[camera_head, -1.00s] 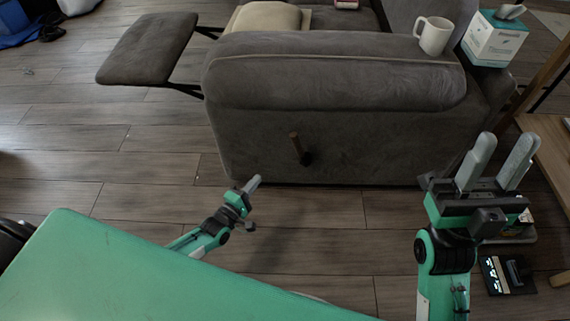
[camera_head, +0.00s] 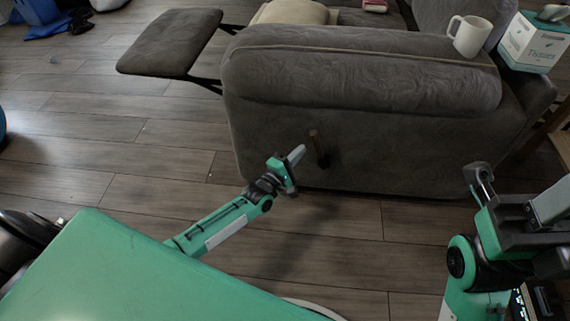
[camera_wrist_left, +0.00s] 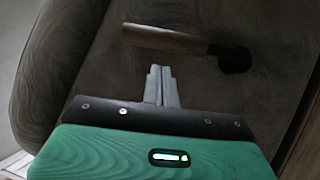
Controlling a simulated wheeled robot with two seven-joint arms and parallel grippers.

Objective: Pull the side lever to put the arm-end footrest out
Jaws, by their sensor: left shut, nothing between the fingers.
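The side lever (camera_head: 317,144) is a brown wooden handle on a dark pivot, on the side of the grey recliner (camera_head: 350,125). The footrest (camera_head: 170,42) is a grey padded panel standing out at the left end of the recliner. My left gripper (camera_head: 299,154) is shut and empty, just left of the lever in the head view. In the left wrist view the shut fingers (camera_wrist_left: 160,86) point at the lever handle (camera_wrist_left: 165,39), with a small gap showing. My right gripper (camera_head: 510,190) is open at the right edge, apart from the recliner, partly cut off.
A white mug (camera_head: 469,36) and a tissue box (camera_head: 534,42) stand on the recliner's arm side at the upper right. A cushion (camera_head: 292,12) lies on the seat. A dark device (camera_head: 540,300) lies at the lower right.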

